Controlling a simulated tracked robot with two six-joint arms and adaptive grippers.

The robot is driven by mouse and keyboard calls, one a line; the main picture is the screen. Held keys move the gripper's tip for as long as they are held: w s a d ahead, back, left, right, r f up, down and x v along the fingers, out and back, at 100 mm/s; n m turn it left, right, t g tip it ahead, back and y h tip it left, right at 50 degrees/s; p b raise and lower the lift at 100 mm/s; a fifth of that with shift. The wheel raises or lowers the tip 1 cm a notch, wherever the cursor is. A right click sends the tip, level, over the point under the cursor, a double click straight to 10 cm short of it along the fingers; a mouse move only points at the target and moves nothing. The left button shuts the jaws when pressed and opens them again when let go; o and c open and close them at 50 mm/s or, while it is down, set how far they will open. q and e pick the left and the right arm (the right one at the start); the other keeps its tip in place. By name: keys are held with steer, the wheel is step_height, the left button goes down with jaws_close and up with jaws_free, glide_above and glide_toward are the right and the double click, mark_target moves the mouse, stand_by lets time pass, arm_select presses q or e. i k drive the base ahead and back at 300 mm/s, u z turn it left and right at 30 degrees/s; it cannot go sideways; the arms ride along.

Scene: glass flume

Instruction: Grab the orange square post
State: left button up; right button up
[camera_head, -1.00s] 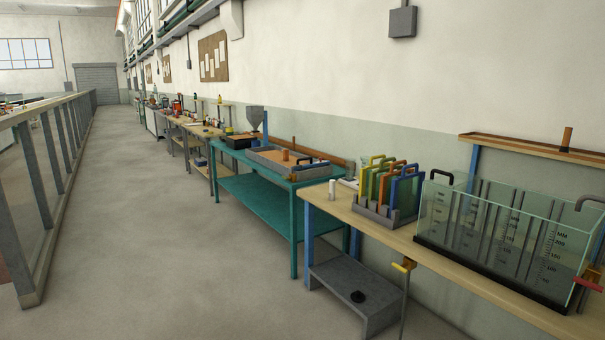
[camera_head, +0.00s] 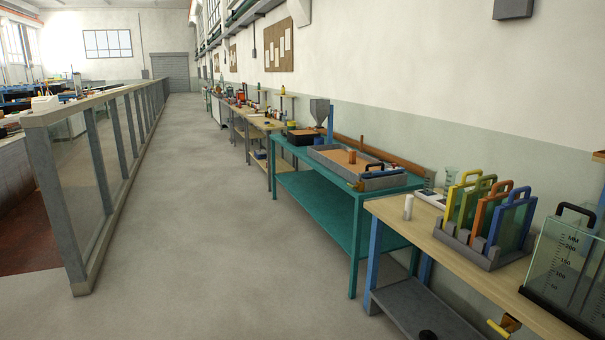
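A small orange post (camera_head: 352,156) stands upright in the sand tray (camera_head: 333,168) on the teal table, right of the middle of the head view. It is small in the picture, so I cannot tell whether it is square. Neither of my grippers is in view.
The teal table (camera_head: 330,200) stands along the right wall. Nearer is a wooden bench (camera_head: 450,252) with a rack of coloured-framed panels (camera_head: 468,245) and a glass tank (camera_head: 572,262). A glass-panelled railing (camera_head: 95,165) runs along the left. The grey floor (camera_head: 215,230) between is clear.

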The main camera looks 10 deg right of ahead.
mark_target(353, 153)
steer(key=u, duration=0.2)
steer(key=i, duration=1.4)
steer(key=z, duration=0.6)
steer(key=i, duration=1)
steer(key=z, duration=0.5)
steer(key=k, duration=0.9)
steer(key=z, duration=0.25)
steer(key=i, duration=0.9)
steer(key=u, duration=0.1)
